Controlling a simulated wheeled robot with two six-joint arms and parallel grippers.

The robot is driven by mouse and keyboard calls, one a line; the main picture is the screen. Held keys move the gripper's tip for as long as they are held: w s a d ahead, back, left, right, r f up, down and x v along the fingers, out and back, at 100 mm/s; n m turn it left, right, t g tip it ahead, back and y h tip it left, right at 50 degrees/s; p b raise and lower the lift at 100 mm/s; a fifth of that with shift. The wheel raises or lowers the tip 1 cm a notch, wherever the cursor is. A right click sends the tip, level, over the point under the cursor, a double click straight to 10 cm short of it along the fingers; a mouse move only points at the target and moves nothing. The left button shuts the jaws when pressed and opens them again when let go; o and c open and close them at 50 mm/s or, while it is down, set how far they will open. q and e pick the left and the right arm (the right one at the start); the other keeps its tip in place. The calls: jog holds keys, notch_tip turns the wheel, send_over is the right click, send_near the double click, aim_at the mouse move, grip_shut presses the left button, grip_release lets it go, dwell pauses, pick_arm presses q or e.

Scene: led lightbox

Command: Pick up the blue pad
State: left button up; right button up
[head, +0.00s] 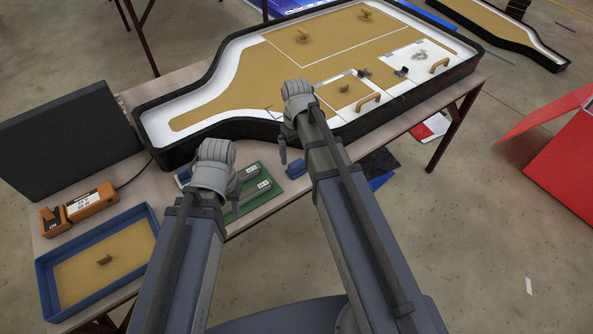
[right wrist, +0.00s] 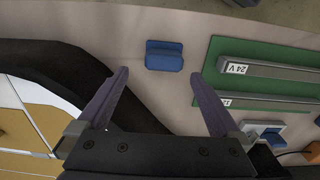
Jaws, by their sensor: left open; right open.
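The small blue pad (head: 295,169) lies on the table near its front edge, between the green board and the black-rimmed lightbox. In the right wrist view the blue pad (right wrist: 164,56) shows whole, just beyond and between my open fingertips. My right gripper (right wrist: 160,75) is open and empty, apart from the pad. In the head view my right gripper (head: 284,145) is just behind and left of the pad, partly hidden by its own arm. My left gripper (head: 235,198) is open, over the green board's left part, its fingers partly hidden by the wrist.
The green board (head: 262,198) with grey bars labelled 24 V lies left of the pad. The lightbox (head: 150,110) fills the table behind. A blue tray (head: 50,300), an orange device (head: 92,203) and a dark panel (head: 70,130) stand at left.

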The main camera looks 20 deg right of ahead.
aim_at(296, 162)
pick_arm(q)
jog(key=shift+f, duration=0.1)
notch_tip(296, 162, down, 5)
jog(key=b, duration=0.5)
jog(key=shift+f, duration=0.15)
pick_arm(e)
jog(key=f, duration=0.5)
jog(key=shift+s+a+f, duration=0.15)
jog(key=shift+s+f, duration=0.05)
jog(key=shift+s, duration=0.15)
jog(key=shift+r, duration=0.1)
jog(key=shift+c, duration=0.4)
jog(key=c, duration=1.3)
